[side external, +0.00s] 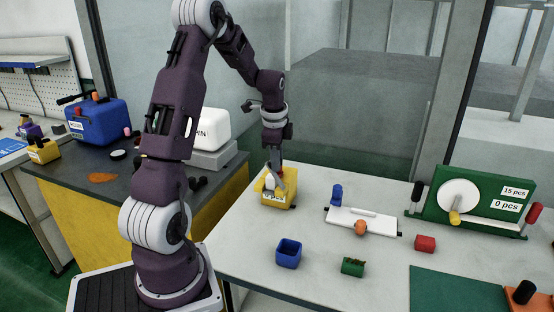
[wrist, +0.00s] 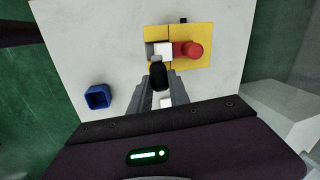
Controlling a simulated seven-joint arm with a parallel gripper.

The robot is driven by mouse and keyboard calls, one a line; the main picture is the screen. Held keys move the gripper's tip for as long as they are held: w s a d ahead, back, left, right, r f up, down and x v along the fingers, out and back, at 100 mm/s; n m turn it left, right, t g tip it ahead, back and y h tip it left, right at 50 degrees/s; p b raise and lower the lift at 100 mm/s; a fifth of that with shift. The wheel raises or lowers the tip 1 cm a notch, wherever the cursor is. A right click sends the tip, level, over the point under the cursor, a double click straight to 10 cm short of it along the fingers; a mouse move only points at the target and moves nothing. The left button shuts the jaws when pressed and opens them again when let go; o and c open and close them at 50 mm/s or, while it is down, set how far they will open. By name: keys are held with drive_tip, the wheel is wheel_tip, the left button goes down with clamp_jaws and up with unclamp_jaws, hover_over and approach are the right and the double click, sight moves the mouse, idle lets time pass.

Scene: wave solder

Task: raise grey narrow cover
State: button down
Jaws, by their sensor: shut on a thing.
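My gripper points down at the yellow box (side external: 279,201) on the white table in the side view. In the wrist view its grey fingers (wrist: 160,84) close on a dark rounded piece (wrist: 158,76) at the near edge of the yellow box (wrist: 206,33). A white block (wrist: 163,48) and a narrow grey strip (wrist: 149,49) lie just beyond the dark piece, with a red round knob (wrist: 194,49) to their right. I cannot tell whether the dark piece belongs to the grey narrow cover. The fingers hide much of the contact.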

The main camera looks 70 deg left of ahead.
drive_tip(key=shift+w+d+r+g+y, duration=0.1)
drive_tip(key=shift+w+d+g+y, duration=0.6)
drive_tip(key=shift+w+d, duration=0.15)
drive_tip(key=shift+w+d+m+g+y, duration=0.3)
drive_tip(key=shift+w+d+g+y, duration=0.45)
drive_tip(key=shift+g+y, duration=0.2)
drive_tip(key=c, duration=1.2)
unclamp_jaws()
